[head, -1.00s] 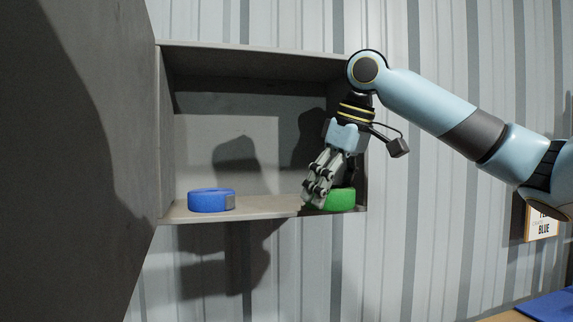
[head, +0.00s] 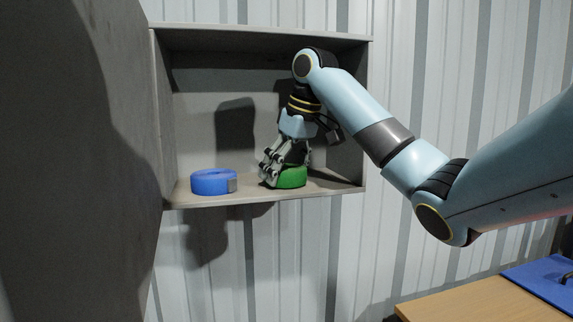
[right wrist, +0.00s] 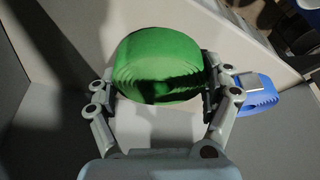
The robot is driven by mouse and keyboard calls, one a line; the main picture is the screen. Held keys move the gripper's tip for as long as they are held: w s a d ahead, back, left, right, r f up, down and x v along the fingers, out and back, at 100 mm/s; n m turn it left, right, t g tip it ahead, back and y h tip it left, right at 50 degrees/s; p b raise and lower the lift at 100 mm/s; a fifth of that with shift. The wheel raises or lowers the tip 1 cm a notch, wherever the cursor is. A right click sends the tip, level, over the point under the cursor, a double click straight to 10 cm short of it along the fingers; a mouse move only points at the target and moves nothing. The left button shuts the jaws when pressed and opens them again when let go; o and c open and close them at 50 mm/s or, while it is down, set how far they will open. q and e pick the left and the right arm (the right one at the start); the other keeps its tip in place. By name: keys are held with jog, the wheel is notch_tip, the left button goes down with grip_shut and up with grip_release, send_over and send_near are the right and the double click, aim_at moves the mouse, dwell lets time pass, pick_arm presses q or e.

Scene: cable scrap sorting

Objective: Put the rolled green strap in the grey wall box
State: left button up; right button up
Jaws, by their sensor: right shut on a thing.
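The rolled green strap (head: 291,178) is inside the grey wall box (head: 262,34), low over its floor, right of the middle. My right gripper (head: 279,172) reaches down into the box and is shut on the green strap. In the right wrist view the green strap (right wrist: 160,68) sits between the two fingers, one on each side. I cannot tell whether the strap touches the box floor. My left gripper does not show.
A rolled blue strap (head: 212,182) lies on the box floor to the left; it also shows beside the right finger in the right wrist view (right wrist: 262,90). A large dark grey panel fills the left side. A wooden table (head: 462,304) with a blue item (head: 545,279) stands lower right.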

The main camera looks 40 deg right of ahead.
jog(key=shift+s, duration=0.2)
jog(key=o, duration=1.3)
jog(key=shift+w+f, duration=0.15)
jog(key=shift+o, duration=0.2)
jog(key=shift+r+b, duration=0.3)
jog(key=s+b, duration=0.8)
jog(key=s, duration=0.4)
jog(key=shift+s+d+r, duration=0.25)
jog(key=shift+d+r, duration=0.15)
